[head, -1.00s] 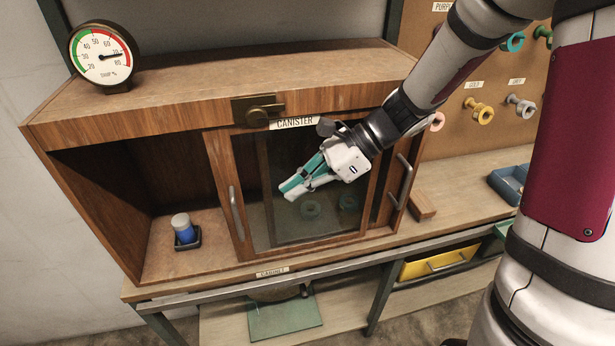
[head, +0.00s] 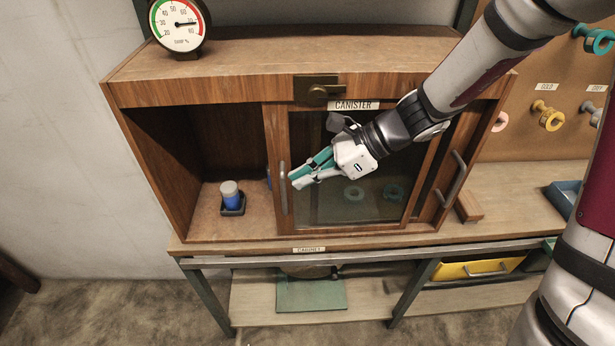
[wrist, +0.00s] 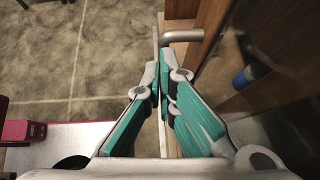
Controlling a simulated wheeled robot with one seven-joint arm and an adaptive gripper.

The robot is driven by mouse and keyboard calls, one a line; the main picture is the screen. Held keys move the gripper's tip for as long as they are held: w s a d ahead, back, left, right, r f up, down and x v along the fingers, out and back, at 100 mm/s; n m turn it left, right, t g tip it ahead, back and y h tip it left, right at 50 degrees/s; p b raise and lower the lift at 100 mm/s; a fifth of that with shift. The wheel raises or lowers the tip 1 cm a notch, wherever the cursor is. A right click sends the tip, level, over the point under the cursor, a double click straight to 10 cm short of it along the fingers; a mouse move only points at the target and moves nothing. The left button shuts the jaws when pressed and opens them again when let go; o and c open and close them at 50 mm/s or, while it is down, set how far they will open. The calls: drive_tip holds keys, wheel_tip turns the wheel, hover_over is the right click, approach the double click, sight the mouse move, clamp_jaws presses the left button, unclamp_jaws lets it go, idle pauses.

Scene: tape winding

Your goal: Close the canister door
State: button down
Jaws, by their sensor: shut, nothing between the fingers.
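The canister door (head: 274,165) is a wood-framed glass panel under the CANISTER label (head: 356,105). It covers the middle of the cabinet, and the left bay is uncovered. Its metal handle (head: 283,190) is upright on the left frame and also shows in the wrist view (wrist: 183,36). My gripper (head: 293,182) is shut and empty in front of the door, its fingertips close beside the handle on its right in the head view. In the wrist view the fingertips (wrist: 157,78) are together, just below the handle; contact cannot be told. A blue canister with a pale lid (head: 230,193) stands in the left bay.
A second handle (head: 452,178) is on the cabinet's right side. A brass latch (head: 318,91) sits above the door, and a gauge (head: 180,24) stands on top. A wood block (head: 468,207) lies on the bench at right.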

drive_tip(key=a, duration=1)
